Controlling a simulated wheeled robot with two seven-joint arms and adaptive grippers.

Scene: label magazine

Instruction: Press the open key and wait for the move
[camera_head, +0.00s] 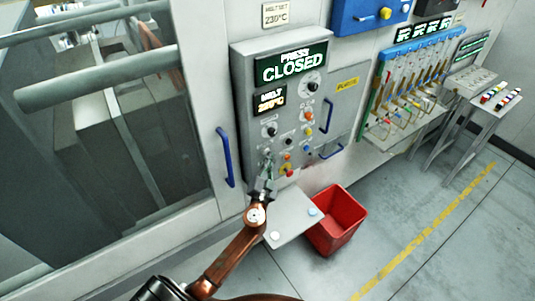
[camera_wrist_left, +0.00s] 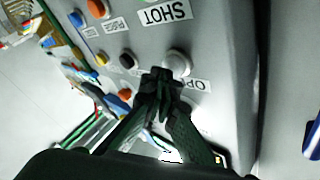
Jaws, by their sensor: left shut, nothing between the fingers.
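The grey control panel (camera_head: 240,75) carries a lit display (camera_head: 290,63) reading "PRESS CLOSED". In the left wrist view, a round pale key (camera_wrist_left: 179,62) sits beside a label starting "OP" (camera_wrist_left: 197,85); the rest of the label is hidden. My left gripper (camera_wrist_left: 163,76) is shut and empty, with its fingertips in front of the key's near edge. I cannot tell if they touch it. In the head view the left gripper (camera_head: 267,158) is at the panel's lower left and hides the key. My right gripper is not in view.
Coloured buttons (camera_head: 308,116) crowd the panel, including an orange one (camera_wrist_left: 125,95) near the fingers. A blue handle (camera_head: 225,157) stands left of the panel. A small shelf (camera_head: 292,222) and a red bin (camera_head: 338,222) are below.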

